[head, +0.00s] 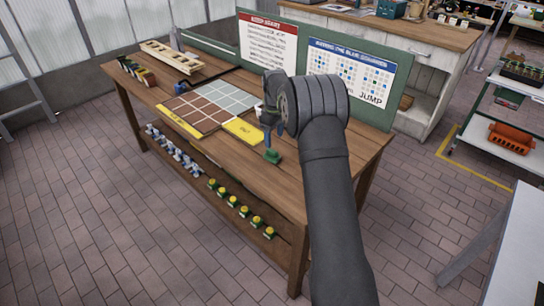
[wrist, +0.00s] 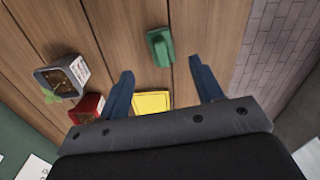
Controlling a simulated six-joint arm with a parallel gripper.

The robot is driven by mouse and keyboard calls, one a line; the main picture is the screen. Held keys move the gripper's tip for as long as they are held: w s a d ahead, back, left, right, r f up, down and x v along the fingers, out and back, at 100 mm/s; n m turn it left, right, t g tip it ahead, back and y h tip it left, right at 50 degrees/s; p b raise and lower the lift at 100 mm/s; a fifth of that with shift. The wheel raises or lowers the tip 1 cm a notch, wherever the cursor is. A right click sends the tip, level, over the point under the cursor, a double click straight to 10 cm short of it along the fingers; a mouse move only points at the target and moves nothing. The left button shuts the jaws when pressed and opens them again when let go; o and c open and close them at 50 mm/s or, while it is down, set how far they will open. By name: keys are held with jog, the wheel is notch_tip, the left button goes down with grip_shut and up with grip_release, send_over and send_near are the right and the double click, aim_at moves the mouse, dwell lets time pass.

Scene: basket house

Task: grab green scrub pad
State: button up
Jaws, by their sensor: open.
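The green scrub pad (head: 273,156) lies on the wooden table near its front edge. In the wrist view the green scrub pad (wrist: 160,48) is at the top middle, just beyond the fingertips and between their lines. My gripper (head: 268,137) is above the table beside the pad in the head view. In the wrist view my gripper (wrist: 161,68) has two blue fingers spread apart with nothing between the tips. The pad appears apart from both fingers.
A yellow sign (wrist: 152,101) lies on the table between the finger bases in the wrist view. A grey container (wrist: 62,77) and a red one (wrist: 87,108) stand to the left. A tiled board (head: 210,105) lies left of my arm. Bare wood surrounds the pad.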

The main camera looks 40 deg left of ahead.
aim_at(274, 151)
notch_tip(274, 151, down, 9)
jog(key=shift+r, duration=0.1)
jog(key=c, duration=1.1)
